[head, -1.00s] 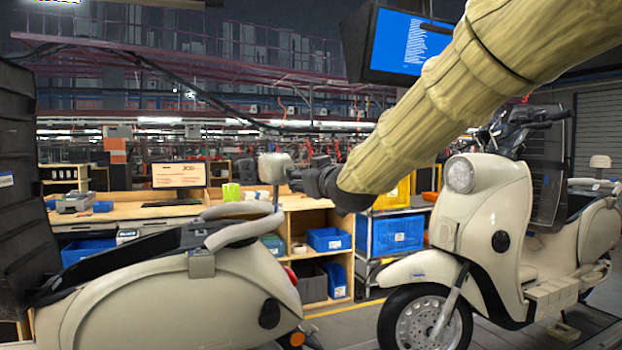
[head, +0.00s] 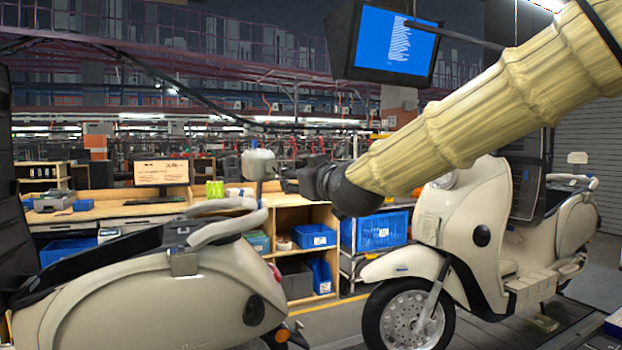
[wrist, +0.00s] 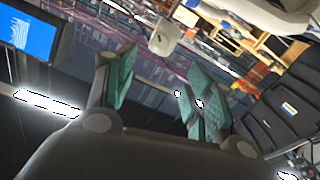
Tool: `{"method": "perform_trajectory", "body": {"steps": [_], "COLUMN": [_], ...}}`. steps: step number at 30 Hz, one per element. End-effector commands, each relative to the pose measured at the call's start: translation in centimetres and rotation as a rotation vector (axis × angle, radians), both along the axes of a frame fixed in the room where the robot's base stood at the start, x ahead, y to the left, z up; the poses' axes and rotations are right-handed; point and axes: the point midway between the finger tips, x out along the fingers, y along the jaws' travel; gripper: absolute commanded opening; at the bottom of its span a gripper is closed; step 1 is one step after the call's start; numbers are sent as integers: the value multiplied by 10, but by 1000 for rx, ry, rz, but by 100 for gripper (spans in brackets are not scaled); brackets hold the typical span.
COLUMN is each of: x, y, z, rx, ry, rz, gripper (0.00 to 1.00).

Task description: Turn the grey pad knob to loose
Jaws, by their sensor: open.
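A pale grey pad (head: 259,164) stands upright on a thin post at the rear of the left cream scooter (head: 200,290). It also shows in the wrist view (wrist: 164,38), beyond the fingertips and apart from them. No separate knob can be made out on the pad or post. A small grey block (head: 184,262) sits on the scooter's side below the grab rail; I cannot tell if it turns. My gripper (head: 290,180) is just right of the pad in the head view. In the wrist view, my gripper (wrist: 157,82) has its green-padded fingers spread and empty.
A second cream scooter (head: 455,235) stands to the right, under my arm. A wooden shelf (head: 290,213) with blue bins is behind the gap between the scooters. A blue-screen monitor (head: 397,42) hangs above. Dark panels stand at the left edge.

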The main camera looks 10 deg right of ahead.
Motion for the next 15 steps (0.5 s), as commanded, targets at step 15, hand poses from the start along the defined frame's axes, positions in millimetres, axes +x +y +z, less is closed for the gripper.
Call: {"method": "perform_trajectory", "body": {"steps": [15], "x": [-34], "y": [-11], "z": [0], "rx": [4], "ry": [1], "rz": [1], "gripper": [53]}}
